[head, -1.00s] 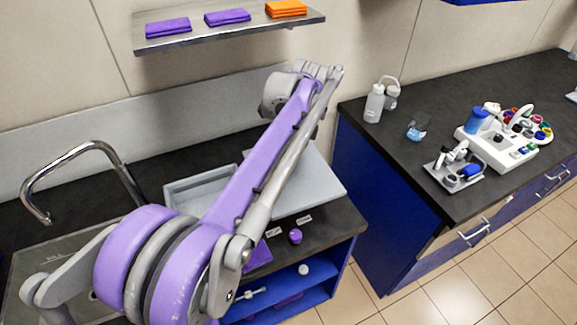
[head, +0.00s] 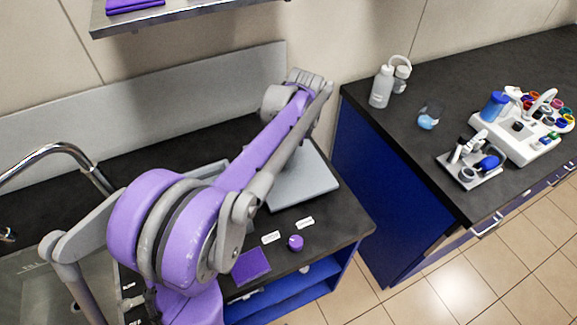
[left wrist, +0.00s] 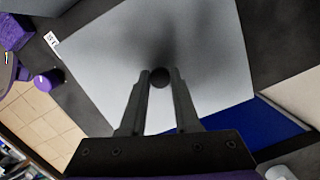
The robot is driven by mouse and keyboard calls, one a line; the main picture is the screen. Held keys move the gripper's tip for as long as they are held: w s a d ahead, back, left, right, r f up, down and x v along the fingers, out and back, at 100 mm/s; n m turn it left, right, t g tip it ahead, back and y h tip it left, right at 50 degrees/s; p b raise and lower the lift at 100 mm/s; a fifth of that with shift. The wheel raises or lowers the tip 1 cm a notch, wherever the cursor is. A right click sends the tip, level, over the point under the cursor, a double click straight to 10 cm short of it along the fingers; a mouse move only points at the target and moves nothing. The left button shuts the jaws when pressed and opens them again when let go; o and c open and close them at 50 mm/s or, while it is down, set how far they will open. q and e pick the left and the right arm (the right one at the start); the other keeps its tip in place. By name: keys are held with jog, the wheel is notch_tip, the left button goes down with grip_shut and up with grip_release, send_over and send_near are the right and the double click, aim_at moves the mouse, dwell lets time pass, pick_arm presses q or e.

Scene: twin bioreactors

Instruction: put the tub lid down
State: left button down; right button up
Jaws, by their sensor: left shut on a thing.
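The tub lid (head: 308,187) is a flat light-grey plate with a black knob. In the head view it lies level at the right part of the dark counter, partly behind my left arm. In the left wrist view the lid (left wrist: 200,45) fills the middle. My left gripper (left wrist: 160,80) is shut on its black knob (left wrist: 160,76). In the head view my arm hides the knob and fingers. Whether the lid touches the counter, I cannot tell. A grey tub (head: 208,170) shows just left of my arm, mostly hidden. My right gripper is not in view.
A purple round item (head: 295,242), white labels (head: 305,223) and a purple mat (head: 252,265) lie in front of the lid. A tap (head: 60,150) stands at left. Bottles (head: 382,87) and racks (head: 520,130) stand on the right counter, across a gap.

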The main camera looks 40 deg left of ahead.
aim_at(295, 164)
pick_arm(q)
jog(key=shift+f, duration=2.15)
jog(key=shift+f+b, duration=0.2)
jog(key=shift+b, duration=0.1)
jog(key=c, duration=0.6)
grip_release()
jog(key=r, duration=0.4)
jog(key=d+r+p, duration=0.1)
jog(key=r, duration=0.3)
jog(key=w+r, duration=0.1)
jog(key=r, duration=0.3)
jog(key=shift+w+d+r, duration=0.1)
jog(key=shift+d+r, duration=0.05)
jog(key=shift+d, duration=0.05)
